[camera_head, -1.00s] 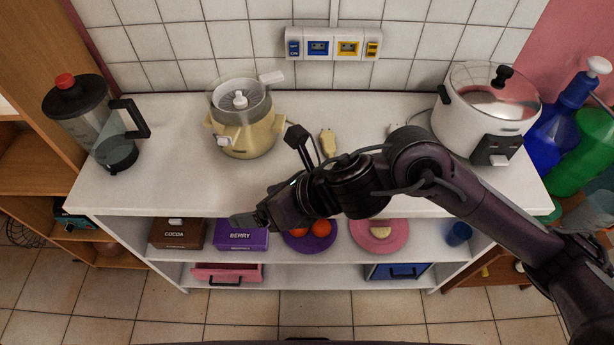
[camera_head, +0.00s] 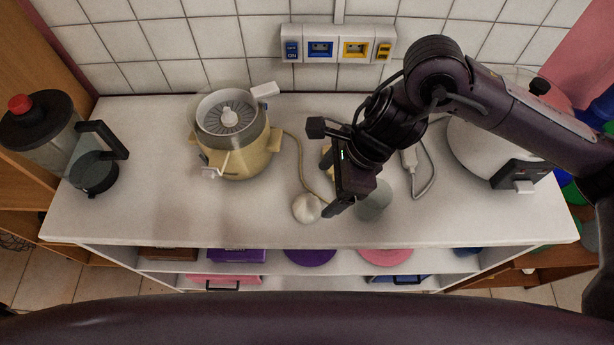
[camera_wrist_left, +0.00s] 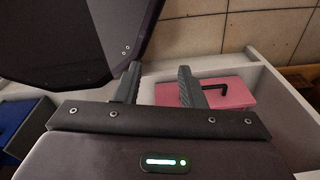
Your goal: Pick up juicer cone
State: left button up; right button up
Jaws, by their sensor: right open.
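The cream-yellow juicer (camera_head: 240,160) stands upright on the white counter, left of centre in the head view. A small white knob (camera_head: 229,117) shows in the middle of its ridged strainer. A separate rounded white piece (camera_head: 306,208), which may be the juicer cone, lies near the counter's front edge. My right gripper (camera_head: 338,205) is open just right of this piece, fingers pointing down and towards the front; I cannot tell whether they touch. My left gripper (camera_wrist_left: 158,86) shows in the left wrist view, fingers apart and nothing between them.
A grey-green cup-like object (camera_head: 374,202) stands close right of the right gripper. A blender jug (camera_head: 88,160) is at the left and a white cooker (camera_head: 482,150) at the right. A pink drawer (camera_wrist_left: 218,92) shows beyond the left fingers.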

aim_at(314, 200)
jog(key=shift+w+f, duration=0.1)
jog(key=shift+w, duration=0.25)
jog(key=shift+a+f, duration=0.1)
jog(key=shift+f, duration=0.15)
jog(key=f, duration=0.1)
jog(key=s+a+f+p, duration=0.1)
jog(key=a+f+p, duration=0.1)
jog(key=shift+s+f, duration=0.1)
jog(key=shift+s, duration=0.2)
jog(key=x, duration=0.3)
jog(key=shift+w+f, duration=0.1)
jog(key=shift+w, duration=0.1)
pick_arm(q)
jog(key=shift+s+r, duration=0.25)
jog(key=shift+r, duration=0.35)
jog(key=shift+s+r, duration=0.25)
jog(key=shift+r, duration=0.35)
pick_arm(e)
jog(key=c, duration=1.1)
